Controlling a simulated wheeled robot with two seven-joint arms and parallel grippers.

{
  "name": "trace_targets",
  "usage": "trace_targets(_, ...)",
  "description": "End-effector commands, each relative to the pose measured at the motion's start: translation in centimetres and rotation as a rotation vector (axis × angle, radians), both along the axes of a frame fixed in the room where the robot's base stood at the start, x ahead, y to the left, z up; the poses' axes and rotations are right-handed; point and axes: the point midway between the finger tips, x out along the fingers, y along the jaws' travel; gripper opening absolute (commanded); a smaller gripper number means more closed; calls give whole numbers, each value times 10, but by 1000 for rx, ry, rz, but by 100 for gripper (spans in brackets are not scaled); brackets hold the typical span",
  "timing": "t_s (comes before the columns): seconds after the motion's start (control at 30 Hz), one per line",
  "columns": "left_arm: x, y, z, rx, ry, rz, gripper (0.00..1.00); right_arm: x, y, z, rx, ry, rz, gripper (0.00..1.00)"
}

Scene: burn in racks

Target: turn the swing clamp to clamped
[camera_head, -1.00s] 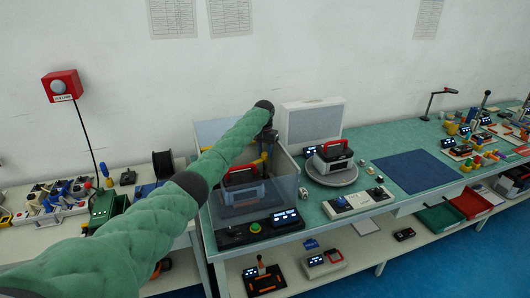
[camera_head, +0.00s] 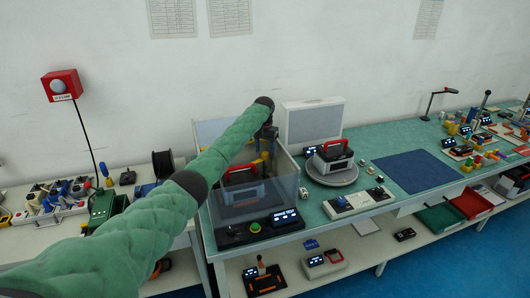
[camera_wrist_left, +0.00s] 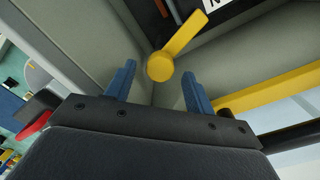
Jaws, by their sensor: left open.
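The yellow swing clamp (camera_wrist_left: 182,38) shows in the left wrist view as a round hub with a flat arm pointing up and to the right. My left gripper (camera_wrist_left: 159,70) is open, its two blue fingers on either side of the hub with visible gaps. I cannot tell whether the fingertips reach the hub's depth. A dark unit with a red handle (camera_head: 240,172) sits inside the station. My right gripper is not in view.
A second yellow bar (camera_wrist_left: 265,92) is close to the right finger in the wrist view. The station's walls surround the gripper. A front panel with a display (camera_head: 284,218) is below. A round turntable (camera_head: 332,176) holds another red-handled unit. A blue mat (camera_head: 418,171) is bare.

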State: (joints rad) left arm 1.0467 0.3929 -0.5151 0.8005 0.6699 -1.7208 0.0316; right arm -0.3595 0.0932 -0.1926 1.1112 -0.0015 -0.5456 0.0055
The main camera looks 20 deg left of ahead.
Motion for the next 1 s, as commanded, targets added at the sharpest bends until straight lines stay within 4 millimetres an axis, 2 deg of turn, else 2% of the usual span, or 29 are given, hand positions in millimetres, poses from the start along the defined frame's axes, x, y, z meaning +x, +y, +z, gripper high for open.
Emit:
trace_targets(0.03, 0, 0, 4, 0, -2, 0, 54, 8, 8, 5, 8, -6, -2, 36)
trace_targets(0.1, 0, 1, 14, 0, -3, 0, 54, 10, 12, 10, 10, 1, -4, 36)
trace_targets(0.3, 1, 2, 42, 1, -3, 0, 54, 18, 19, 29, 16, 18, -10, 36)
trace_targets(0.5, 0, 2, 61, 0, -2, 0, 54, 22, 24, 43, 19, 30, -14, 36)
trace_targets(1.0, 0, 2, 66, 0, 0, 0, 54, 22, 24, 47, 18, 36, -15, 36)
